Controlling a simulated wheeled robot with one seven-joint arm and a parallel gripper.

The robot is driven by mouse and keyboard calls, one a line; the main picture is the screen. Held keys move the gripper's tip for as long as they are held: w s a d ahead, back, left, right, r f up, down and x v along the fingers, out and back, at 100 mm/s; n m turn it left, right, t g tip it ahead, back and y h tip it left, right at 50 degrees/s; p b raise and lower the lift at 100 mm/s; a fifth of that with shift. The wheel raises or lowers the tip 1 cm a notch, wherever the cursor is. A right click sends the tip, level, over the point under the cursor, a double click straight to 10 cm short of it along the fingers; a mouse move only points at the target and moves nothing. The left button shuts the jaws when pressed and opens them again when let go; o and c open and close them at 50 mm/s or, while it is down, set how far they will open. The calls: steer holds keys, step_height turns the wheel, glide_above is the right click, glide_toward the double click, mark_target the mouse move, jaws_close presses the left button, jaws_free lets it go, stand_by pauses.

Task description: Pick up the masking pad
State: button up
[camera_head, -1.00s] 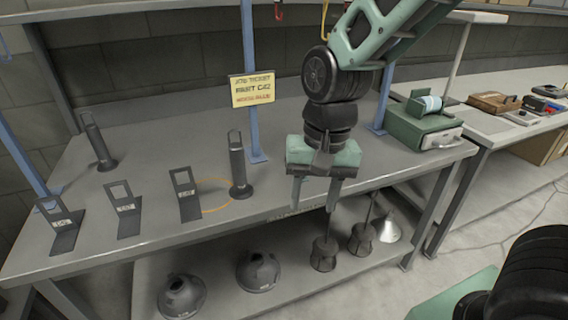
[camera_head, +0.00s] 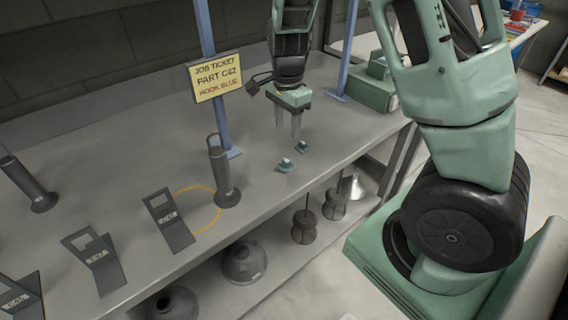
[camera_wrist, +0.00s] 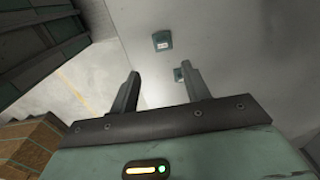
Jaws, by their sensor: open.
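Two small teal pads lie apart on the grey bench. The nearer pad (camera_head: 285,165) has a pale mark on top and lies by the bench's front edge. The other pad (camera_head: 302,148) lies just behind and right of it. I cannot tell which is the masking pad meant. My gripper (camera_head: 288,133) points down above and behind them, open and empty. The wrist view shows one pad (camera_wrist: 162,40) beyond my fingertips (camera_wrist: 160,70), between them from side to side. The second pad (camera_wrist: 179,74) is beside the right finger, which partly covers it.
A job ticket sign (camera_head: 217,78) reads "PART C42 HOOK BLUE" on a blue post. A dark cylinder (camera_head: 222,175) stands near a yellow ring (camera_head: 188,191). Labelled black stands (camera_head: 168,220) line the left front. Hoods (camera_head: 244,262) sit on the lower shelf. A green box (camera_head: 370,86) stands at the right.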

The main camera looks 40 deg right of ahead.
glide_above(286, 160)
steer(key=f, duration=0.6)
steer(key=shift+s+f, duration=0.2)
steer(key=shift+f, duration=0.05)
steer(key=shift+w+d+f+p, duration=0.1)
steer(key=shift+w+f+p, duration=0.1)
steer(key=shift+f, duration=1.15)
steer(key=shift+w+f+p, duration=0.1)
steer(key=shift+f+p, duration=0.1)
steer(key=shift+f, duration=1.15)
steer(key=shift+s, duration=0.1)
jaws_close()
